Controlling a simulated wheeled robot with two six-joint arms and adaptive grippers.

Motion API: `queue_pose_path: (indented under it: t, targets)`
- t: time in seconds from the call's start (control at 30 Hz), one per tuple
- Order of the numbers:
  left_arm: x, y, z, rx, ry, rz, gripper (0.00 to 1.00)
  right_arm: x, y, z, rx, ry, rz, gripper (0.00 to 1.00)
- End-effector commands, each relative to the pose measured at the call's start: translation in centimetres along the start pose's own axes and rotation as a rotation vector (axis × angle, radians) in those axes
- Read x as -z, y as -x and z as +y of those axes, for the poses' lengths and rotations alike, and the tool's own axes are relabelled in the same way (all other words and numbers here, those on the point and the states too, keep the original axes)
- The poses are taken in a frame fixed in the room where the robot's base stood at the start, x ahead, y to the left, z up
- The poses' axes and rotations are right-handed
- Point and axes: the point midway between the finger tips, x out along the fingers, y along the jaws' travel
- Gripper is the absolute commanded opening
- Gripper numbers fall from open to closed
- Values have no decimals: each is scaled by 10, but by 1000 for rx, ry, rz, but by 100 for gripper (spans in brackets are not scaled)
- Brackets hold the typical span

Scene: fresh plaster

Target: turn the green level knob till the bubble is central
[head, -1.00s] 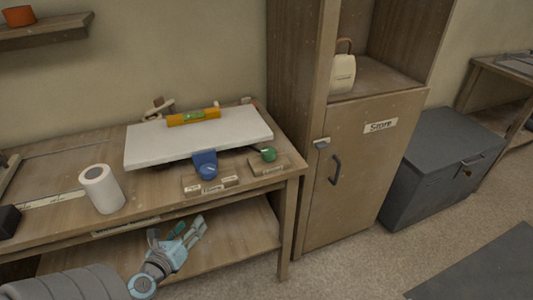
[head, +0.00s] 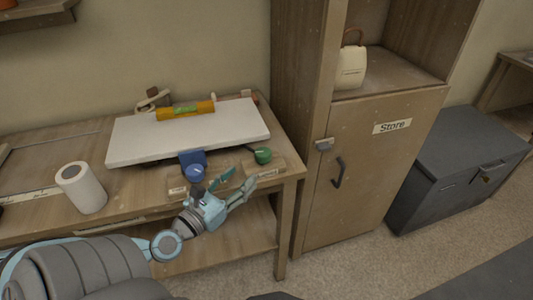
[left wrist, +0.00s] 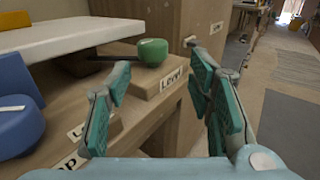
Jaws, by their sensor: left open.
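The green level knob (head: 263,156) sits on a small wooden block at the bench's front right. In the left wrist view the green knob (left wrist: 152,51) is on its block with a label reading "Level", ahead of the fingers. My left gripper (head: 238,181) is open and empty, in front of the bench edge, a little below and left of the green knob, apart from it. The yellow spirit level (head: 185,110) lies on the white board (head: 190,136); its green vial shows, but the bubble is too small to make out. My right gripper is not in view.
A white roll (head: 80,188) stands on the bench left. The Store cupboard (head: 370,165) rises right of the bench.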

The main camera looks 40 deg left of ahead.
Motion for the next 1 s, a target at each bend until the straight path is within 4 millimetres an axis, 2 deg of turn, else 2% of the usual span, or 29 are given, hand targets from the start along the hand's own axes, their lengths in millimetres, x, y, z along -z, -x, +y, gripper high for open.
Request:
queue_pose_path:
  t: [0.03, 0.13, 0.3, 0.4, 0.53, 0.8, 0.87, 1.0]
  targets:
    - [1, -10, 4, -13, 0, -2, 48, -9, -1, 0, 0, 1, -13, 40]
    - [-1, -38, 10, -26, 2, -1, 48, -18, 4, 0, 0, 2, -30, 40]
    - [-3, -82, 9, -22, 3, 1, 48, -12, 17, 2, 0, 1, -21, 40]
    - [-1, -97, 10, -21, 0, 3, 48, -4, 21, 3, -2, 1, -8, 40]
    - [0, -107, 8, -17, 0, 3, 48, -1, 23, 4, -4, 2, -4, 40]
    - [2, -110, 8, -15, -1, 4, 48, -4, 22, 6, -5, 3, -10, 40]
    - [2, -110, 8, -15, -1, 4, 40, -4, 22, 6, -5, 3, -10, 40]
    - [2, -110, 8, -15, -2, 4, 17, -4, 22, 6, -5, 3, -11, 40]
